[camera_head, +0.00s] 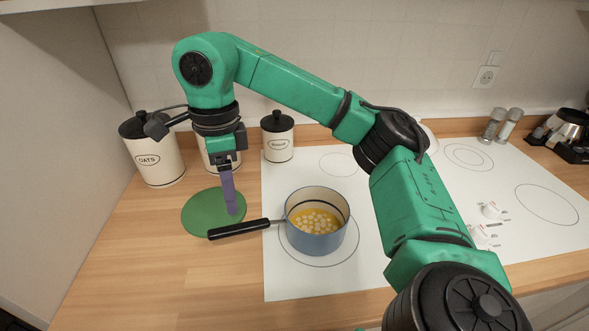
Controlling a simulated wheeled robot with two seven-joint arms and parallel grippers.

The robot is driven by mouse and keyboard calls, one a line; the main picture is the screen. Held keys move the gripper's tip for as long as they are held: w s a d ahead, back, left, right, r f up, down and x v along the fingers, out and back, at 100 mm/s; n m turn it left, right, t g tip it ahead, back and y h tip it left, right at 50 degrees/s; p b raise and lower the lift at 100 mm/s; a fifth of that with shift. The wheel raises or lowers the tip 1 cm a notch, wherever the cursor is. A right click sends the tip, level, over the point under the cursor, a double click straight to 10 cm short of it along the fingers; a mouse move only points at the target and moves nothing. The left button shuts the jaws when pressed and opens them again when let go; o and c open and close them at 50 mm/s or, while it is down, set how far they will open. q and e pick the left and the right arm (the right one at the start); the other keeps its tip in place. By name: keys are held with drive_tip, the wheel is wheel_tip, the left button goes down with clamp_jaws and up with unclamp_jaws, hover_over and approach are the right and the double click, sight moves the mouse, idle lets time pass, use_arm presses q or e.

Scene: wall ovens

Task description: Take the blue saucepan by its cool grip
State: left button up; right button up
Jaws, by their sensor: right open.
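The blue saucepan (317,243) stands upright on the front left ring of the hob, with yellow contents and pale pieces inside. Its black grip (239,229) points left, past the hob edge and in front of or over the round green mat. A thin metal stem joins grip and pan. My right gripper (233,209) points down just behind the grip in the picture, its purple fingers open and seen edge-on. It holds nothing that I can see. I cannot tell its exact height above the mat. My left gripper is not in view.
The green mat (199,212) lies on the wooden counter (120,255). An oats canister (155,165), a partly hidden canister and a third canister (278,145) stand behind. The white hob (300,177) has knobs (490,210) at right. Two shakers (501,126) stand at the back right.

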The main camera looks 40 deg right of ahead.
sight(241, 229)
drive_tip(key=shift+h, duration=0.3)
drive_tip(key=f, duration=0.2)
drive_tip(key=s+f+b, duration=0.2)
drive_tip(key=f, duration=0.1)
drive_tip(key=shift+a+f, duration=0.1)
drive_tip(key=shift+f, duration=0.25)
drive_tip(key=f, duration=0.2)
drive_tip(key=f+p, duration=0.1)
drive_tip(key=f, duration=0.1)
drive_tip(key=f+p, duration=0.1)
drive_tip(key=f, duration=0.1)
drive_tip(key=shift+w+d+f, duration=0.25)
drive_tip(key=shift+w+f, duration=0.1)
drive_tip(key=shift+f, duration=0.55)
drive_tip(key=c, duration=0.9)
clamp_jaws()
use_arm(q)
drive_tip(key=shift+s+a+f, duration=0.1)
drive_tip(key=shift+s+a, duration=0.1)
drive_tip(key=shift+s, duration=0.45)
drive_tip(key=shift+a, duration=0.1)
